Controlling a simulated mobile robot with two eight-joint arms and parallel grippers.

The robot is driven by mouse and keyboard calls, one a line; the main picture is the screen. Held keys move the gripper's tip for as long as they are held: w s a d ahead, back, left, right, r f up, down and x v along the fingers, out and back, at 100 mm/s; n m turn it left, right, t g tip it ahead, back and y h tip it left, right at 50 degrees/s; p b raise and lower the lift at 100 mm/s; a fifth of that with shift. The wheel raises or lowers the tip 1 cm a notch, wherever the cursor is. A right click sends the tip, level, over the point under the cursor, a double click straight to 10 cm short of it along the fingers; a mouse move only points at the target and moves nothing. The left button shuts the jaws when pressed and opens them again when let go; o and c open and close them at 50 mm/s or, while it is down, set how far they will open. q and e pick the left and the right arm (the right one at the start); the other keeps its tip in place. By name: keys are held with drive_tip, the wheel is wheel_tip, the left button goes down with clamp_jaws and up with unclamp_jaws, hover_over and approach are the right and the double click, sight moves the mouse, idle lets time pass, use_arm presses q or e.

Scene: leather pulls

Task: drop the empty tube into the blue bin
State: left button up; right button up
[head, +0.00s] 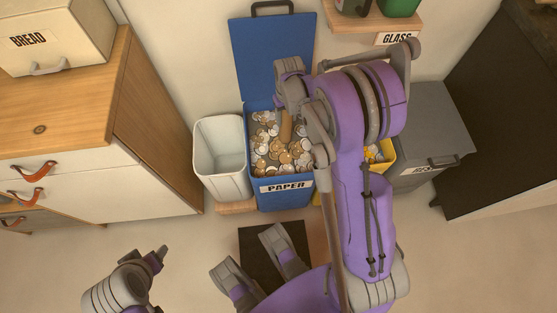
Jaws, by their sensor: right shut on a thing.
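The blue bin (253,190), labelled PAPER, stands against the wall with its lid raised. It is filled with crumpled white and brown pieces. My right gripper (287,108) is over the bin's opening, shut on a brown tube (286,127). The tube points down over the contents; I cannot tell whether its lower end touches them. My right arm hides part of the gripper and the bin's right side. My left gripper (158,257) is low at the left, away from the bin; its finger opening is unclear.
A white bin (219,160) stands left of the blue bin. A yellow bin (388,150) is mostly hidden behind my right arm. A grey lidded bin (428,130) stands farther right. A wooden cabinet (150,130) borders the left; a shelf labelled GLASS (397,38) is above.

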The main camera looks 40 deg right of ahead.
drive_tip(key=o, duration=1.4)
wheel_tip(320, 180, up, 11)
drive_tip(key=p, duration=0.2)
drive_tip(key=shift+a, duration=0.1)
